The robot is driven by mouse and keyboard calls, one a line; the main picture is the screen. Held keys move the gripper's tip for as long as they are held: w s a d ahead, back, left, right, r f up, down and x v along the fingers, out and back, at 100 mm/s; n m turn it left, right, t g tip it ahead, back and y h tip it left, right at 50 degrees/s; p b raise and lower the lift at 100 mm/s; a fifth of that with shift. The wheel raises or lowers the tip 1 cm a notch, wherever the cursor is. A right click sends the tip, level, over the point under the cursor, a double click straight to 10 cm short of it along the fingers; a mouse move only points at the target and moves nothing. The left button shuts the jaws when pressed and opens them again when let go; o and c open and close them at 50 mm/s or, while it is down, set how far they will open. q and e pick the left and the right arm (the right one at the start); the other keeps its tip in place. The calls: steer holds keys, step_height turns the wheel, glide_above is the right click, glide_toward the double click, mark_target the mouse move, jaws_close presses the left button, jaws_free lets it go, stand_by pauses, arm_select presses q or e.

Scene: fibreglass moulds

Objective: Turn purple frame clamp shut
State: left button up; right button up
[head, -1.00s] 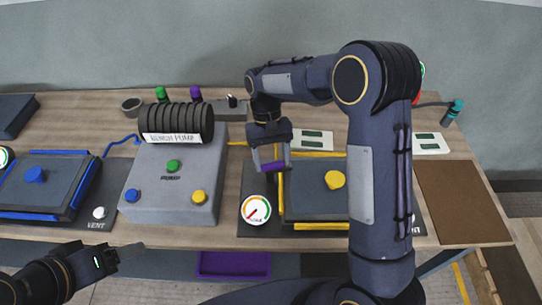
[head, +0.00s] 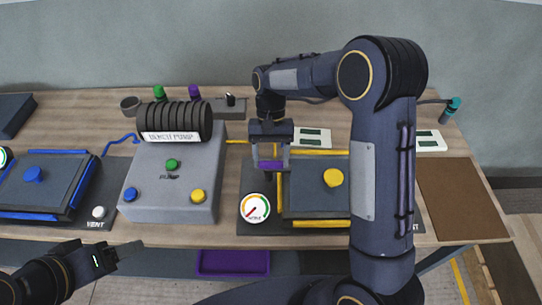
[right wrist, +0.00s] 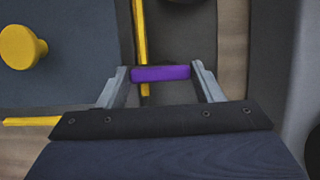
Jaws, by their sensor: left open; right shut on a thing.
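The purple frame clamp (head: 271,166) is at the upper left corner of the right-hand mould (head: 310,200), by its yellow left bar. It also shows in the right wrist view as a purple bar (right wrist: 160,73) level across the picture, over the upright yellow strip. My right gripper (head: 271,163) is shut on the clamp, with one finger at each end of the bar. The clamp's underside is hidden. My left gripper (head: 127,250) is open and empty, low at the left, in front of the bench's near edge.
A gauge (head: 255,208) sits just below the clamp. The grey bench pump (head: 172,190) stands to the left, with a blue-edged mould (head: 50,182) beyond it. A purple bin (head: 233,262) is below the bench. My right arm covers the right-hand mould's right side.

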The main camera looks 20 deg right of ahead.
steer(key=o, duration=1)
steer(key=v, duration=0.8)
steer(key=shift+b, duration=0.3)
